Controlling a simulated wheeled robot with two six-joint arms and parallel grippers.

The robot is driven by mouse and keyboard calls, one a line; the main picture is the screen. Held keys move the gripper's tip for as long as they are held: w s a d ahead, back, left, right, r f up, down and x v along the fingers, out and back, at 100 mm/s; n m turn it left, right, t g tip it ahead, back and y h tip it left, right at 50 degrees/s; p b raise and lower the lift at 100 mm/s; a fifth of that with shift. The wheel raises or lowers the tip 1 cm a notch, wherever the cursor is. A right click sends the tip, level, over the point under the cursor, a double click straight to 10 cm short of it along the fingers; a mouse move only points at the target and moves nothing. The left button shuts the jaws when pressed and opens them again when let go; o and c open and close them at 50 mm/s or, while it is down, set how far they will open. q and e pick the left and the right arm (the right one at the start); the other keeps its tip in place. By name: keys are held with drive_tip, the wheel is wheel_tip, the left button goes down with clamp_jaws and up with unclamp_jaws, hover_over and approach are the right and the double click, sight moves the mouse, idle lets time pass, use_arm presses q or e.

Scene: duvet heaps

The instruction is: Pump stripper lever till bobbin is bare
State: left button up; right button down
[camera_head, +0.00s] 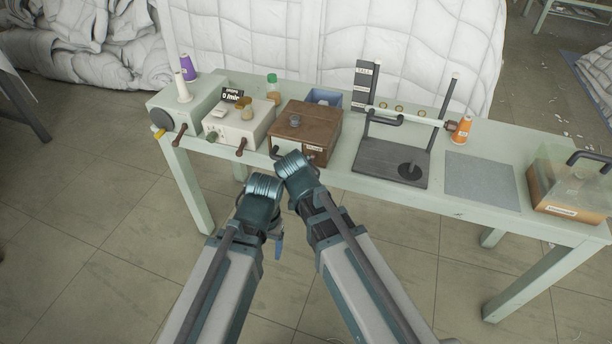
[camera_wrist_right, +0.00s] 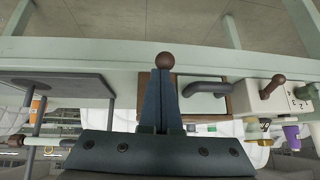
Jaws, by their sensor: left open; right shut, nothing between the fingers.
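A wooden box (camera_head: 322,128) with a small grey part (camera_head: 296,119) on top stands mid-table. A dark curved handle (camera_head: 275,153) sits at its front left; a similar one shows in the right wrist view (camera_wrist_right: 208,86). A white box (camera_head: 231,126) has a brown-handled lever (camera_head: 241,147), also in the right wrist view (camera_wrist_right: 273,85). I cannot tell which handle is the stripper lever or which spool is the bobbin. My right gripper (camera_wrist_right: 161,74) is shut and empty, its tips by a brown knob (camera_wrist_right: 165,61). My left gripper (camera_head: 278,242) is open, low before the table, largely hidden.
The pale green table (camera_head: 455,205) carries a winder (camera_head: 190,103) with a purple spool (camera_head: 187,67) at left. A dark stand (camera_head: 390,163), orange spool (camera_head: 462,131), grey mat (camera_head: 480,180) and clear-topped box (camera_head: 572,185) are at right. White duvet heaps lie behind.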

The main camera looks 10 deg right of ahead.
use_arm(q)
drive_tip(key=shift+r, duration=0.15)
use_arm(e)
drive_tip(key=shift+r, duration=0.15)
use_arm(q)
drive_tip(key=shift+r+p, duration=0.65)
drive_tip(key=shift+p, duration=0.15)
use_arm(e)
drive_tip(key=shift+r, duration=0.7)
